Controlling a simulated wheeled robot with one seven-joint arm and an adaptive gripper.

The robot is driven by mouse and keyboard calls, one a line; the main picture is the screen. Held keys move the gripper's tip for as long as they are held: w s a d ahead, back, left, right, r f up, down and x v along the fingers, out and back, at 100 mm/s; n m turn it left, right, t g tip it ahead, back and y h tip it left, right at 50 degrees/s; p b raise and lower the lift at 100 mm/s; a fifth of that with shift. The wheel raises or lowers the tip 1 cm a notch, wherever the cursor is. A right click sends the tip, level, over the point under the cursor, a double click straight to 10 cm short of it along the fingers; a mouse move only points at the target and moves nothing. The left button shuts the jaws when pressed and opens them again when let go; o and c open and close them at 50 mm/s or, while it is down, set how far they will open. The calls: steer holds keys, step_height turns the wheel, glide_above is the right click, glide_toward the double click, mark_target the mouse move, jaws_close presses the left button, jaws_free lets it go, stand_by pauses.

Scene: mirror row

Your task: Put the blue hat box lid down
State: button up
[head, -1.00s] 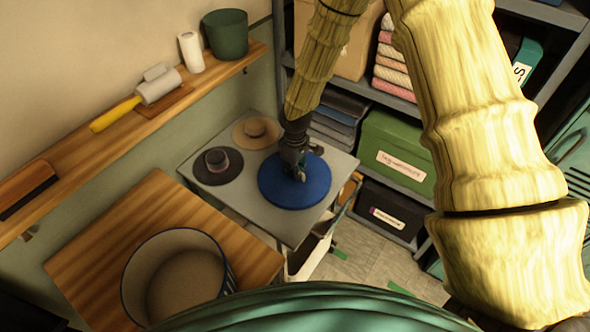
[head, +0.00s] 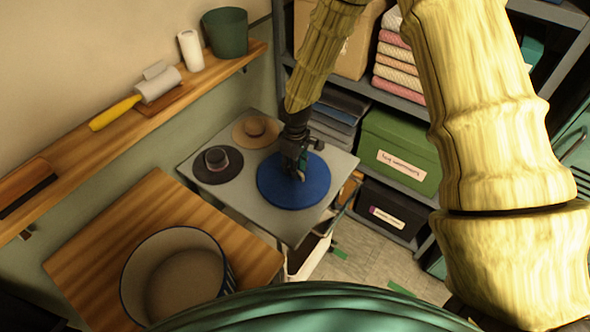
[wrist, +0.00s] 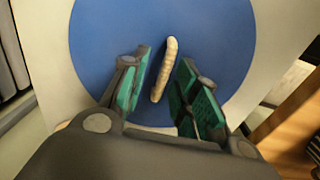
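The blue hat box lid (head: 275,188) is a round disc on the grey table (head: 222,205), lying flat as far as I can tell. In the wrist view the lid (wrist: 222,40) fills the upper middle, with a pale, ridged handle (wrist: 165,68) across its centre. My gripper (head: 298,172) is over the lid; its teal-padded fingers (wrist: 160,92) stand apart on either side of the handle, with gaps to both. The open hat box (head: 180,275), pale with a blue rim, stands on the wooden table at front left.
Shelves with a green box (head: 400,150) stand behind and right. A wall shelf (head: 95,145) holds a roller and a green pot.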

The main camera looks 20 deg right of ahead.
step_height(320, 180, up, 10)
steer(key=b, duration=0.2)
steer(key=shift+r, duration=0.2)
stand_by(0.6)
